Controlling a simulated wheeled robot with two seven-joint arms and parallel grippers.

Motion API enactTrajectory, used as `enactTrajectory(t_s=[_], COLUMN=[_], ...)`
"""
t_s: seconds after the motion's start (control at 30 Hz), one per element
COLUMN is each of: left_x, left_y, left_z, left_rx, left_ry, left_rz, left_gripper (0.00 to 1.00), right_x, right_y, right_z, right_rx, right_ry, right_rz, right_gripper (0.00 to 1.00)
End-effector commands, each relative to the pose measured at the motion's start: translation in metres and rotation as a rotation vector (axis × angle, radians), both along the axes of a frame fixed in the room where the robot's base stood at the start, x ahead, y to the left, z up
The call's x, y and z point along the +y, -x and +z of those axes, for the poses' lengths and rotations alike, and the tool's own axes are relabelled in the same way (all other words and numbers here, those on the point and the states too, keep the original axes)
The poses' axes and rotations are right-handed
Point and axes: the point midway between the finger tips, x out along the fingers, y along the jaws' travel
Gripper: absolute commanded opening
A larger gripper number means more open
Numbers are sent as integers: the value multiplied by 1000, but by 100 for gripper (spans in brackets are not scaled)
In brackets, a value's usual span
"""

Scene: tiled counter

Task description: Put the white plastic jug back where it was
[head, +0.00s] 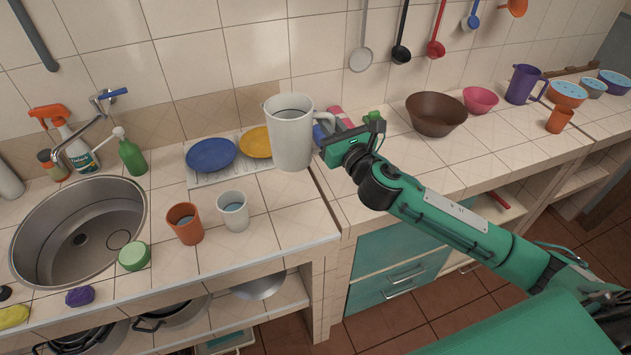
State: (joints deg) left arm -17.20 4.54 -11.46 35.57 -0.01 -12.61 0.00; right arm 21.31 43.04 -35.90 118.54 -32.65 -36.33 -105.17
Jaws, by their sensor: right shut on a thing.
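The white plastic jug (291,137) is upright in the middle of the head view, with its handle on the right side. My right gripper (330,138) is shut on the jug at its handle side. The jug appears held above the counter, in front of the white rack; its exact height is hard to tell. The jug hides part of the rack and of the counter behind it. My left gripper is not in view.
A white rack (205,179) holds a blue plate (211,154) and a yellow plate (256,142). An orange cup (185,224) and a white cup (233,211) stand in front. The sink (75,262) is left. A brown bowl (436,114) stands right; counter before it is clear.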

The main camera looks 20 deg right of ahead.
Motion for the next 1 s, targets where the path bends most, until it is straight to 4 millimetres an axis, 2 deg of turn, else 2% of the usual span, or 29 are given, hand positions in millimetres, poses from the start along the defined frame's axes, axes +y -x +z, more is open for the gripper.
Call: enactTrajectory(t_s=[0.03,0.2,0.4,0.67,0.9,1.0], left_x=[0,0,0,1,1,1], left_y=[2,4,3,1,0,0], left_z=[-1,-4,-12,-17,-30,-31], left_rx=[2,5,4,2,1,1], left_ry=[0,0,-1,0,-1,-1], left_rz=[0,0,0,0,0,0], left_gripper=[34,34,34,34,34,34], right_x=[1,0,0,0,0,0], right_y=[0,1,0,0,0,0], right_z=[-15,-58,-104,-126,-161,-166], right_rx=[4,5,1,-2,-1,-2], right_ry=[-4,-4,-4,-4,-4,-2], right_rz=[0,-2,-2,-1,-2,-1], right_gripper=[0,0,0,0,0,0])
